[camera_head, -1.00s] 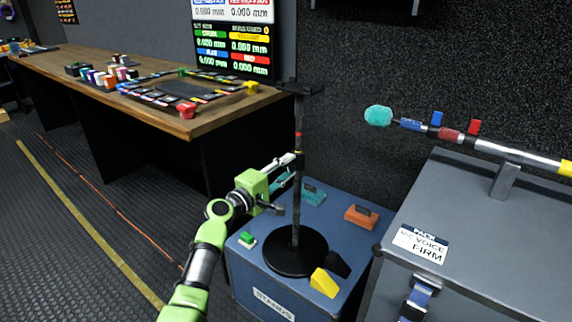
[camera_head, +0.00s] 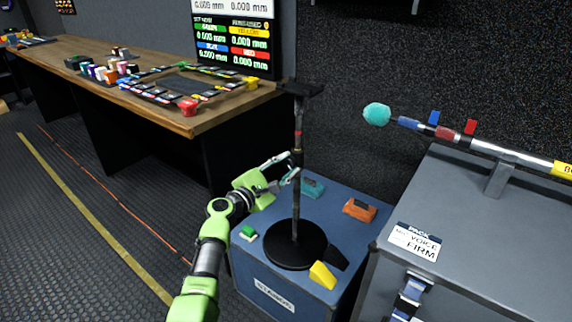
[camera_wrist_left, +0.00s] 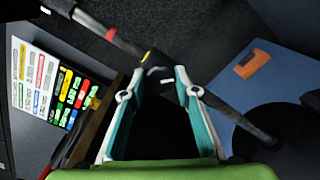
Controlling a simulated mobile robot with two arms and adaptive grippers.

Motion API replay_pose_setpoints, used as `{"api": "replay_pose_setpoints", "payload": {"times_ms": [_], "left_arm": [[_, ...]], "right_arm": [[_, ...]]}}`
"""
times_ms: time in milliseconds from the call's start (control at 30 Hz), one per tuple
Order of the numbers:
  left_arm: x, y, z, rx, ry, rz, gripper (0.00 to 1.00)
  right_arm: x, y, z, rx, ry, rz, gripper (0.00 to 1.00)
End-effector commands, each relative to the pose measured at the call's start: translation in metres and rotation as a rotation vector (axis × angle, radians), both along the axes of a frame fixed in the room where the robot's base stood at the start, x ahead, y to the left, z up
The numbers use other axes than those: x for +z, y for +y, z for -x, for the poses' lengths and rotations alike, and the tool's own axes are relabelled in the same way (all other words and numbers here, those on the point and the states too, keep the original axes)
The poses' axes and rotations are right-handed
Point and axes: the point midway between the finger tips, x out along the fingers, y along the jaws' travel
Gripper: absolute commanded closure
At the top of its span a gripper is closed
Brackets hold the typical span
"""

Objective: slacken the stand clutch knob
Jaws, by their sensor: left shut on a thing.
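The black stand (camera_head: 296,215) stands upright on its round base (camera_head: 290,254), on top of a blue case. Its clutch knob (camera_head: 298,158) is a dark thick part midway up the pole, below a red band. My left gripper (camera_head: 292,168) reaches it from the left and is shut on it; the fingers partly hide it. In the left wrist view, the fingers of my left gripper (camera_wrist_left: 152,80) stand apart with their tips at the dark clutch knob (camera_wrist_left: 157,63). A yellow mark shows next to it. My right gripper is not in view.
The blue case (camera_head: 255,262) also carries an orange block (camera_head: 360,210), a teal block (camera_head: 312,186), a green block and a yellow wedge (camera_head: 322,275). A grey case (camera_head: 470,230) with a microphone pole stands right. A wooden desk (camera_head: 150,105) is behind left.

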Motion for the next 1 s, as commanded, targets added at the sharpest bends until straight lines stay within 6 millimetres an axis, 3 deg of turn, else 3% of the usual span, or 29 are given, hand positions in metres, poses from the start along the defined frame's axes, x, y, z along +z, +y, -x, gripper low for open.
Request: {"api": "replay_pose_setpoints", "payload": {"times_ms": [467, 500, 533, 1000], "left_arm": [[-0.0023, 0.0003, 0.0004, 0.000, 0.011, 0.010, 0.93], [-0.0023, 0.0004, 0.0004, 0.000, 0.011, 0.010, 0.64], [-0.0023, 0.0003, 0.0004, 0.000, 0.011, 0.010, 0.56], [-0.0013, 0.0029, 0.0034, 0.000, 0.008, 0.009, 0.55]], "right_arm": [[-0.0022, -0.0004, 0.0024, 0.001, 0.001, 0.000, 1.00], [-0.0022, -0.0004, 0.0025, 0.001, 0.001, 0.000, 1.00], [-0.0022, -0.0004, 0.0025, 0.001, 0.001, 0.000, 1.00], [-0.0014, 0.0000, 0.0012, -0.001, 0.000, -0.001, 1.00]]}}
